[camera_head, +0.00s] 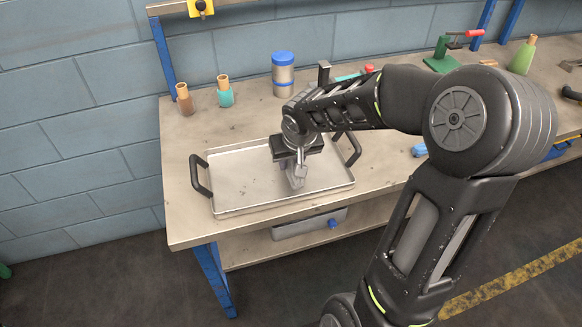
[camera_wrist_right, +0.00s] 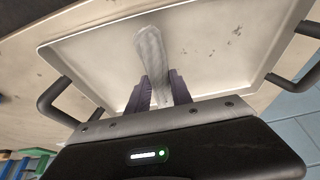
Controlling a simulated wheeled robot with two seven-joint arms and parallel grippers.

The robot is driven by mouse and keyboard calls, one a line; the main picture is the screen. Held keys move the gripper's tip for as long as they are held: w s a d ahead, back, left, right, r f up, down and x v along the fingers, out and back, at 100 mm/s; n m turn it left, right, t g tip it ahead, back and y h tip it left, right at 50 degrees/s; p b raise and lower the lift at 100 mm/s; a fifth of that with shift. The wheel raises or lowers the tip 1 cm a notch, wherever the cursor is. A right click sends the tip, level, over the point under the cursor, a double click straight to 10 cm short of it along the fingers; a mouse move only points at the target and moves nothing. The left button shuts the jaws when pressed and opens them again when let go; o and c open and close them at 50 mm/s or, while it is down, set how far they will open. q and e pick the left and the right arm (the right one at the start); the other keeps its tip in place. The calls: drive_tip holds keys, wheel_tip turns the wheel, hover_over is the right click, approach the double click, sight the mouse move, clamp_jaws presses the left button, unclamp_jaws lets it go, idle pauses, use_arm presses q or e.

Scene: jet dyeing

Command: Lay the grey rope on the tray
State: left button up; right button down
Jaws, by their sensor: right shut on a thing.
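The tray (camera_head: 235,190) is a shallow, light metal pan with black side handles, lying on the workbench. It fills most of the right wrist view (camera_wrist_right: 240,60). My right gripper (camera_head: 292,165) is over the middle of the tray, pointing down. Its two fingers (camera_wrist_right: 160,92) are shut on the grey rope (camera_wrist_right: 150,48), a short, pale grey woven piece. The rope sticks out beyond the fingertips over the tray; I cannot tell whether it touches the tray floor. In the head view the rope (camera_head: 296,182) shows just below the fingers. My left gripper is not in view.
A blue-lidded can (camera_head: 283,75), a brown bottle (camera_head: 184,99) and a teal bottle (camera_head: 225,92) stand behind the tray. A green vise-like tool (camera_head: 442,55) and a green bottle (camera_head: 523,56) stand farther right. The bench's left front corner (camera_head: 185,235) is bare.

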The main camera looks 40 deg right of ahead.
drive_tip(key=shift+f, duration=1.3)
drive_tip(key=shift+f+b, duration=0.2)
drive_tip(key=shift+b, duration=0.15)
drive_tip(key=c, duration=1.1)
unclamp_jaws()
drive_tip(key=shift+r, duration=0.1)
drive_tip(key=shift+c, duration=0.2)
drive_tip(key=shift+r+p, duration=0.25)
drive_tip(key=shift+p, duration=0.15)
drive_tip(key=v, duration=1.1)
drive_tip(key=shift+s+a+r, duration=0.1)
drive_tip(key=shift+s+r, duration=0.1)
drive_tip(key=shift+r, duration=0.15)
